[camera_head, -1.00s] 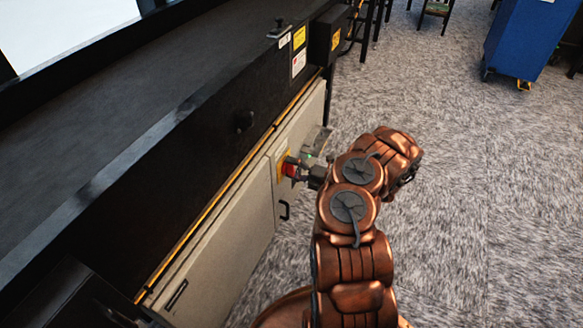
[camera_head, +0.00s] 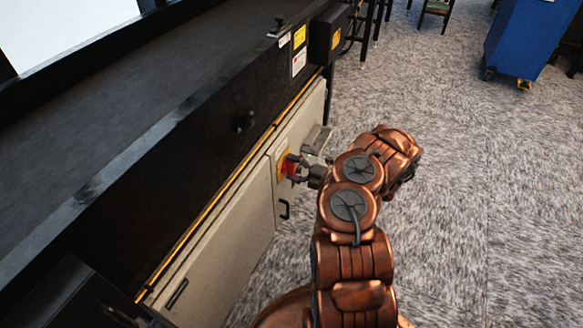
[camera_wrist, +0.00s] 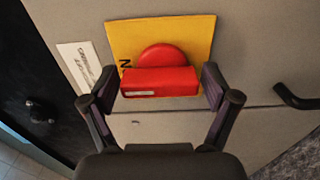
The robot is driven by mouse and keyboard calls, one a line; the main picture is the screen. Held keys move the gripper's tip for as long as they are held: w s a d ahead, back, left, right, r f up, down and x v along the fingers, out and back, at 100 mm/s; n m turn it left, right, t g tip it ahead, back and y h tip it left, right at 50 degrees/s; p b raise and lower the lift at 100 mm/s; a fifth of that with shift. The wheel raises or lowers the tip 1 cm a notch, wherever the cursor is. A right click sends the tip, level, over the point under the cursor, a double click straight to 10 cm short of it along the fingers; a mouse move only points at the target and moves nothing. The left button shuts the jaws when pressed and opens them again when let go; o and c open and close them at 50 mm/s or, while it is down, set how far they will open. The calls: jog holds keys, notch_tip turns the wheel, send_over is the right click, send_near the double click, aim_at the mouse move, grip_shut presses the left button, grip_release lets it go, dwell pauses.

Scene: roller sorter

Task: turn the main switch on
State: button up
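The main switch is a red rotary handle (camera_wrist: 160,82) on a yellow plate (camera_wrist: 203,30), fixed to the beige cabinet door. In the wrist view its bar lies level across the picture. My gripper (camera_wrist: 160,85) is open, with one finger beside each end of the bar. Whether the pads touch it I cannot tell. In the head view the red handle (camera_head: 291,168) shows between the spread dark fingers of my gripper (camera_head: 299,168), and my wrist hides part of the area behind.
The beige cabinet (camera_head: 225,245) sits under a long black machine bed (camera_head: 120,130). A dark door handle (camera_wrist: 297,98) sticks out right of the switch in the wrist view. A blue bin (camera_head: 522,40) stands far right. Grey carpet right of my arm is clear.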

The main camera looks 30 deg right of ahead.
jog(key=shift+o, duration=0.5)
jog(key=shift+d, duration=0.1)
jog(key=shift+s+d, duration=0.2)
jog(key=shift+s, duration=0.1)
jog(key=v, duration=1.1)
jog(key=shift+s, duration=0.15)
